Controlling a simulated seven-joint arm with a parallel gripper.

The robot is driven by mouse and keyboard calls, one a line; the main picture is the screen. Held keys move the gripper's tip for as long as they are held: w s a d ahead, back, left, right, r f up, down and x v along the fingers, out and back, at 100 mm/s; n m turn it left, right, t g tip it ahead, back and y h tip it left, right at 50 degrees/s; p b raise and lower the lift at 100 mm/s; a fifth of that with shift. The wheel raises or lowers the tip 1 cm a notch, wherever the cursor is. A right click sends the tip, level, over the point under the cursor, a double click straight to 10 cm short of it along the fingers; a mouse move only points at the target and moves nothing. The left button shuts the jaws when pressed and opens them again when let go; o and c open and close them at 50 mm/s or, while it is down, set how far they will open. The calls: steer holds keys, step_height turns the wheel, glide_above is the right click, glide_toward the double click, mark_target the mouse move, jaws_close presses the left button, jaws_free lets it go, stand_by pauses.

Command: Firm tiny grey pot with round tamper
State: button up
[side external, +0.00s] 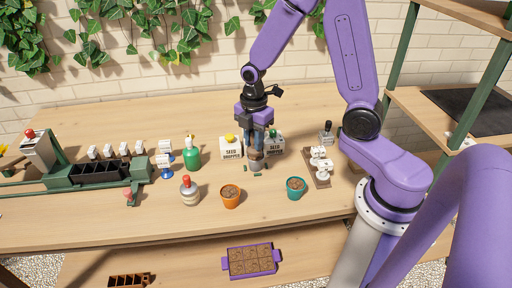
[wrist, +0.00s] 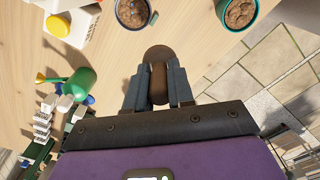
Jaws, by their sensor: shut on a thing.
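My gripper (side external: 257,146) is shut on the round tamper, holding it upright by its brown handle. In the wrist view the brown handle (wrist: 158,88) is between the fingers, with the round brown head (wrist: 158,52) beyond the fingertips.
An orange pot (side external: 230,199) and a teal pot (side external: 295,191) stand in front. Two seed topper boxes (side external: 231,151) are behind. A brown rack (side external: 318,170) is right.

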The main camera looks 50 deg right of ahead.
steer(key=shift+w+d+f, duration=0.55)
steer(key=shift+d+f, duration=0.35)
steer(key=shift+w+d+f, duration=0.55)
steer(key=shift+d+f, duration=0.3)
steer(key=shift+f, duration=0.1)
steer(key=shift+w+d+f, duration=0.55)
steer(key=shift+d+f, duration=0.35)
steer(key=shift+f, duration=0.7)
steer(key=shift+r, duration=1.55)
